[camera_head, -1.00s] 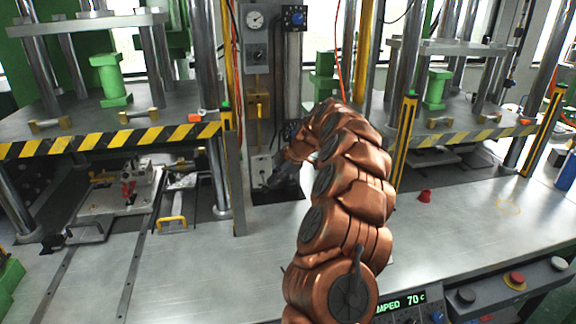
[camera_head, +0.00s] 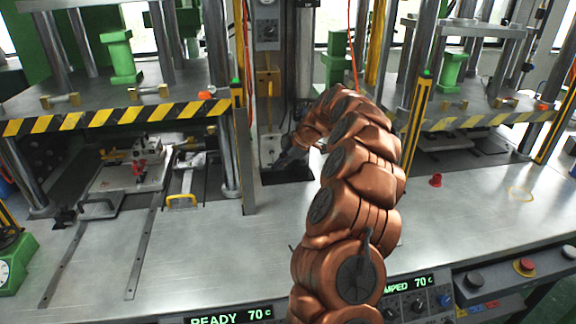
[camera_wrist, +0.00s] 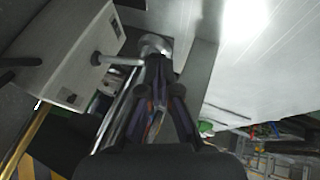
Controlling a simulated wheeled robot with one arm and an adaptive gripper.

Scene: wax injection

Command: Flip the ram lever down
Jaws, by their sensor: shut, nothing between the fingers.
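A light grey control box (camera_wrist: 65,50) fills the upper left of the wrist view. A silver rod, apparently the ram lever (camera_wrist: 118,60), sticks out of its side toward my fingertips. My gripper (camera_wrist: 157,62) is shut with no object between its dark fingers. Its tips are close to the rod's outer end; I cannot tell if they touch. In the head view my gripper (camera_head: 283,160) is low beside the small box (camera_head: 268,147) at the foot of the central column. The lever cannot be made out there, and my copper arm covers the area to the right.
Presses with striped edges (camera_head: 110,115) stand left and right of the column. The front left table is mostly clear.

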